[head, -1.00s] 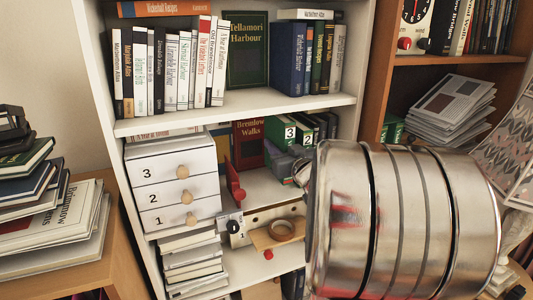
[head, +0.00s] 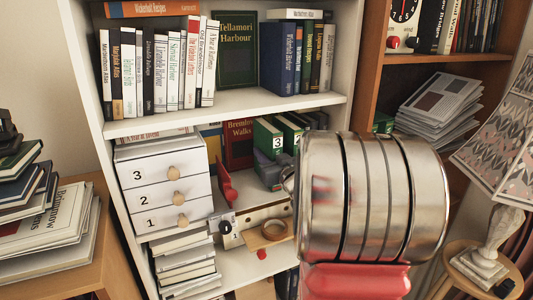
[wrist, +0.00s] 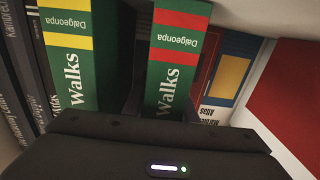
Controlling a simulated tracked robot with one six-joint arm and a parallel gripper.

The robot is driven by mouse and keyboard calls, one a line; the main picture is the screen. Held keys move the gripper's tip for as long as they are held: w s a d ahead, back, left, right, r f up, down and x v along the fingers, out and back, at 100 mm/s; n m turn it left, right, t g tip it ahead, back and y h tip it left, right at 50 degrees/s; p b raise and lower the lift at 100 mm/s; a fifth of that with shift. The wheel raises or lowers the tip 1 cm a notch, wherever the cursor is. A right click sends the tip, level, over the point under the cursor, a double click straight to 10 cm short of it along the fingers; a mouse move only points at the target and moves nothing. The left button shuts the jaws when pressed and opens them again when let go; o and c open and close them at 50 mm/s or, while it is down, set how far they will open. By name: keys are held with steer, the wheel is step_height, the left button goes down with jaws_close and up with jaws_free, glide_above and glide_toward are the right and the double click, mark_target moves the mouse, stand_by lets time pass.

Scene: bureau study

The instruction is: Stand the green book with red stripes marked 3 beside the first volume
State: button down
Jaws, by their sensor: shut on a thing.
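The green book marked 3 (head: 264,136) stands on the middle shelf, pulled a little forward of its neighbours. In the wrist view its green spine with red stripes (wrist: 166,88) sits between my dark fingers, close to upright. My gripper (head: 268,172) is shut on it; my large metallic arm hides much of the gripper in the head view. A green book marked 2 (head: 289,127) stands just right of it. A green book with yellow stripes (wrist: 72,60) shows beside it in the wrist view. No number 1 shows on any book; the row's right end is hidden.
A red book (head: 238,145) stands at the back left of the green row. A thin red upright piece (head: 224,180) and a white drawer unit (head: 162,185) are further left.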

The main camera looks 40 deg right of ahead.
steer(key=c, duration=1.4)
jaws_free()
steer(key=shift+c, duration=0.2)
steer(key=shift+s+a+r, duration=0.1)
steer(key=shift+s+a, duration=0.05)
steer(key=shift+s, duration=0.35)
steer(key=v, duration=1.1)
